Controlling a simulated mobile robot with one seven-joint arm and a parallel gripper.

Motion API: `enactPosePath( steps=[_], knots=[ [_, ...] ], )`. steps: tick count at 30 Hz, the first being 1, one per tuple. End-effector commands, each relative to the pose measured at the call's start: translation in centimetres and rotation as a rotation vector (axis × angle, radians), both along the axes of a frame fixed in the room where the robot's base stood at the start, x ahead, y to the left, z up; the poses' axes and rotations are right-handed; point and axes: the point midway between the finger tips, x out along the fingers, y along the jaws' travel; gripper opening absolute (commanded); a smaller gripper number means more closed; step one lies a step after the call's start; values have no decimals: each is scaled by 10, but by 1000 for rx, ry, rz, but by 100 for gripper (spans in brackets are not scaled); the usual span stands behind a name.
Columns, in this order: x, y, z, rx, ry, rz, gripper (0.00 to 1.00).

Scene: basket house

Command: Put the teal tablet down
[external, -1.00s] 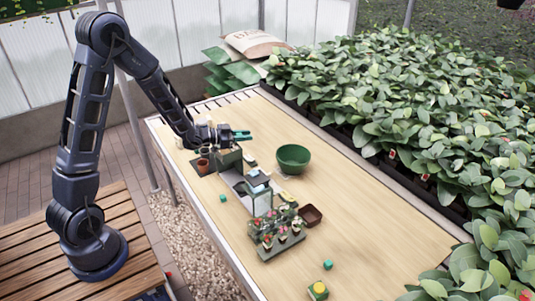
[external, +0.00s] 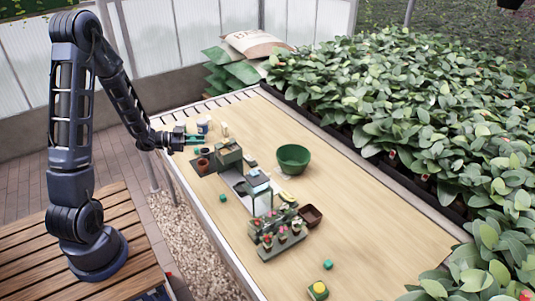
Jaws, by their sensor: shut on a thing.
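My gripper (external: 190,140) is at the far left end of the wooden table, pointing right. It is shut on the teal tablet (external: 195,141), which shows only as a small teal-green shape at the fingertips. The fingers and the tablet are hard to tell apart at this size. The gripper appears to be above the table top, close to its left edge, behind the pots. I cannot tell the exact height.
Near the gripper are a dark red pot (external: 203,163), a green box (external: 229,152) and a white-blue cup (external: 202,125). A green bowl (external: 293,158), a glass case (external: 262,199) and a plant tray (external: 283,243) stand further along.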

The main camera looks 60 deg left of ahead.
Motion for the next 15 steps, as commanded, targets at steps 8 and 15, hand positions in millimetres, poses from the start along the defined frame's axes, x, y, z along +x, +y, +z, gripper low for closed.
enactPosePath(
  steps=[8,15],
  knots=[
    [0,0,-33,-1,0,0,2],
    [0,0,-42,1,0,1,2]
  ],
)
